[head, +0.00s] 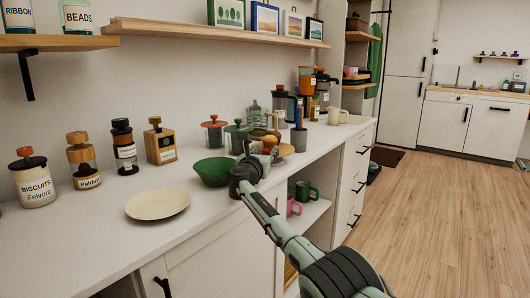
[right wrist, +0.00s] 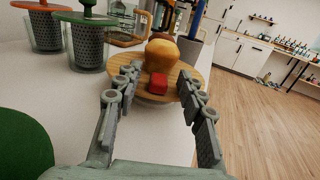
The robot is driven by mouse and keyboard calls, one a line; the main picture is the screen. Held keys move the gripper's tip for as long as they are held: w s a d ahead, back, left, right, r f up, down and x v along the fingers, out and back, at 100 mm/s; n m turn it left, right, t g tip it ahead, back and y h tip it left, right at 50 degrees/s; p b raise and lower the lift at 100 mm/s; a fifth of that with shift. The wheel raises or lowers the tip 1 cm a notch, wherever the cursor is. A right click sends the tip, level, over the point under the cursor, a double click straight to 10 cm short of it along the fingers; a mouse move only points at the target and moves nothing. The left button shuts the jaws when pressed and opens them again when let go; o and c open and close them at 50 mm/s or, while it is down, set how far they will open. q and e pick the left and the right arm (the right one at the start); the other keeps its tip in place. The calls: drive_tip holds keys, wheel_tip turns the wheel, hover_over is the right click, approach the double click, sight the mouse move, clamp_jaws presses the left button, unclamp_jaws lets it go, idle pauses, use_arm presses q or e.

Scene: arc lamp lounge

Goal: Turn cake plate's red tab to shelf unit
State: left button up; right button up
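The cake plate (right wrist: 187,68), a round wooden plate with a golden-brown cake (right wrist: 161,54) on it, is ahead of my right gripper (right wrist: 160,78) in the right wrist view. Its red tab (right wrist: 157,85) is on the near rim, facing my gripper. The fingers are spread with the tab between them; I cannot tell whether they touch the plate. In the head view the plate (head: 286,151) is on the white counter, partly hidden behind my right gripper (head: 264,158). A shelf unit (head: 357,73) with wooden shelves stands beyond the counter's far end. My left gripper is not in view.
A green bowl (head: 212,171) and a cream plate (head: 158,204) are left of my gripper. Lidded jars (head: 237,138) and a blue-handled item in a grey pot (head: 299,135) stand close around the cake plate. The counter's front edge is near my arm.

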drive_tip(key=shift+s+a, duration=0.1)
drive_tip(key=shift+s, duration=0.05)
drive_tip(key=shift+s+a+f, duration=0.1)
drive_tip(key=shift+s+a, duration=0.1)
drive_tip(key=shift+s, duration=0.35)
drive_tip(key=v, duration=1)
drive_tip(key=shift+s, duration=0.3)
